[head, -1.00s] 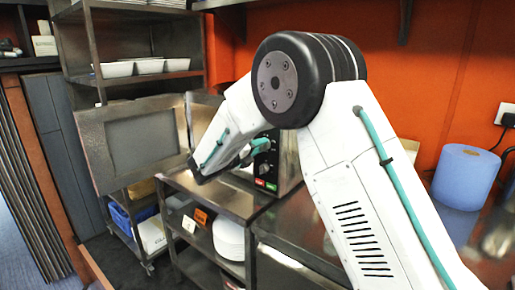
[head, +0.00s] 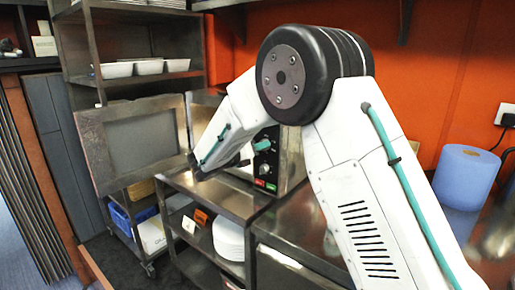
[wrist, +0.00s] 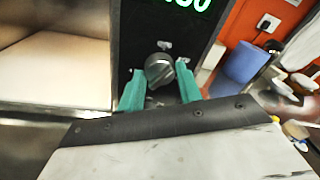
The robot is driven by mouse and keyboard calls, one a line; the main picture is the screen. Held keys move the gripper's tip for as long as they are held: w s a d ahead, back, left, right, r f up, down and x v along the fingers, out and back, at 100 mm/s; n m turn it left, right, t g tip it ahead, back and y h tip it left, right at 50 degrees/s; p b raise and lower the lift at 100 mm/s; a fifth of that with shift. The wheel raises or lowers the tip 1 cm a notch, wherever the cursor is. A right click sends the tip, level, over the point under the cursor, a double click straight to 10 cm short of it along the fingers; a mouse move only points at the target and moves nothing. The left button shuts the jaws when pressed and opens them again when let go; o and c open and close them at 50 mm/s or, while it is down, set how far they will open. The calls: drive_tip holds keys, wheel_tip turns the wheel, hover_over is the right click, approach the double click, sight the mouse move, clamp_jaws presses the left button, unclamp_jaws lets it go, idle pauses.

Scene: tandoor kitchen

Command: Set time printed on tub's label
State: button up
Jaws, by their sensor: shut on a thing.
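The oven (head: 291,155) stands on a steel bench with its door (head: 131,140) swung open to the left. Its dark control panel (wrist: 128,25) fills the middle of the wrist view. A grey round knob (wrist: 160,68) sits on it below a display (wrist: 187,4) with green digits, cut off by the frame's top edge. The teal fingers of my gripper (wrist: 158,83) are shut on this knob, one at each side. I see no tub with a readable label.
Red and green buttons (head: 265,185) are low on the panel. A blue paper roll (head: 465,177) stands at right. White containers (head: 132,68) are on the rack, and white plates (head: 228,238) are under the bench.

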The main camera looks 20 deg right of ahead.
drive_tip(key=m+t, duration=0.1)
drive_tip(key=m, duration=0.6)
drive_tip(key=m+t+y, duration=0.1)
drive_tip(key=m, duration=0.6)
drive_tip(key=m+y, duration=0.1)
drive_tip(key=m, duration=0.6)
drive_tip(key=shift+s+d+t, duration=0.2)
drive_tip(key=shift+s+t, duration=0.1)
drive_tip(key=shift+t, duration=0.1)
drive_tip(key=shift+m, duration=0.4)
drive_tip(key=o, duration=1)
